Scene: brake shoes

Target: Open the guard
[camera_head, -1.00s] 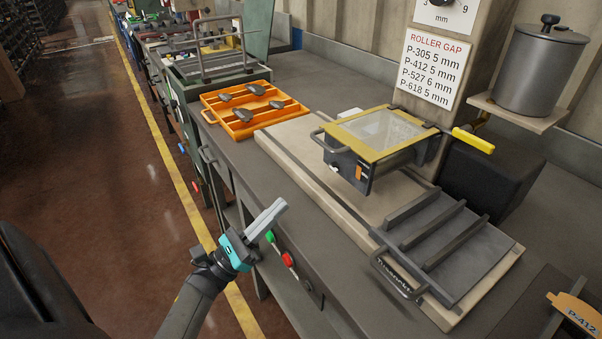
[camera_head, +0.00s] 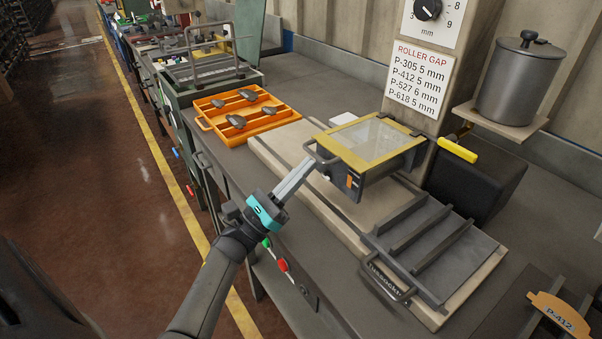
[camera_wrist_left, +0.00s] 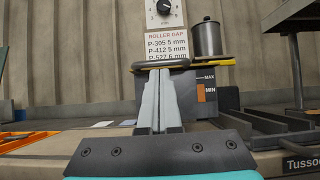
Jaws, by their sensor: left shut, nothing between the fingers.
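The guard (camera_head: 371,142) is a clear panel in a yellow frame. It lies flat, closed over the dark roller box (camera_head: 370,180) on the bench. A grey bar handle (camera_head: 313,150) sticks out from its left side. My left gripper (camera_head: 308,165) is shut and empty, with its fingertips close by the handle. In the left wrist view the fingers (camera_wrist_left: 159,75) point up to the handle's dark bar (camera_wrist_left: 150,66); I cannot tell whether they touch. The guard's yellow edge (camera_wrist_left: 212,63) shows edge-on there. My right gripper is not in view.
An orange tray (camera_head: 217,122) with several dark pieces lies at the back left. A ribbed dark tray (camera_head: 425,245) stands to the front right. A yellow-gripped lever (camera_head: 457,150), a lidded pot (camera_head: 520,80) and a post with a gap sign (camera_head: 418,78) stand behind.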

